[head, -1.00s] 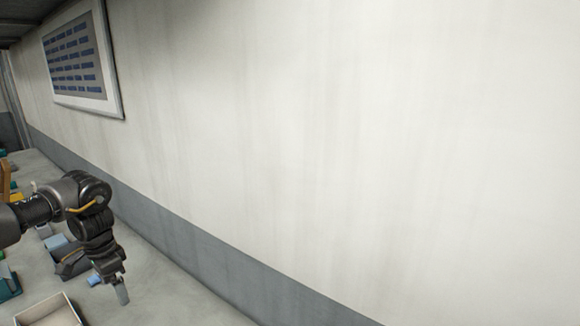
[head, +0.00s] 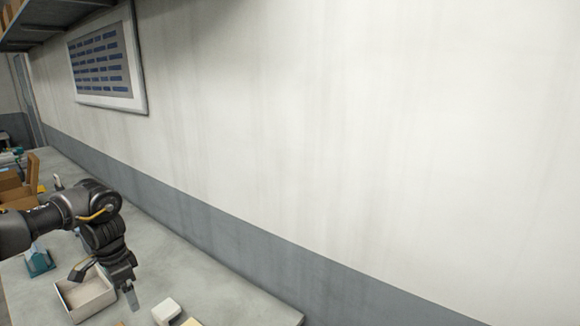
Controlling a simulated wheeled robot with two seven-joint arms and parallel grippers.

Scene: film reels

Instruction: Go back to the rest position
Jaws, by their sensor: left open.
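My left gripper (head: 130,294) comes in from the left on its dark arm and points down above the grey worktop (head: 225,290). It is open, and I see nothing between its fingers. It hangs at the right edge of an open cream box (head: 88,303); I cannot tell whether it touches the box. My right gripper is out of view.
A small white block (head: 166,309) lies right of the gripper. A teal item (head: 39,261) and brown boxes (head: 14,190) are at the left. A wall with a framed board (head: 102,65) runs behind the worktop. A shelf (head: 45,20) hangs at upper left.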

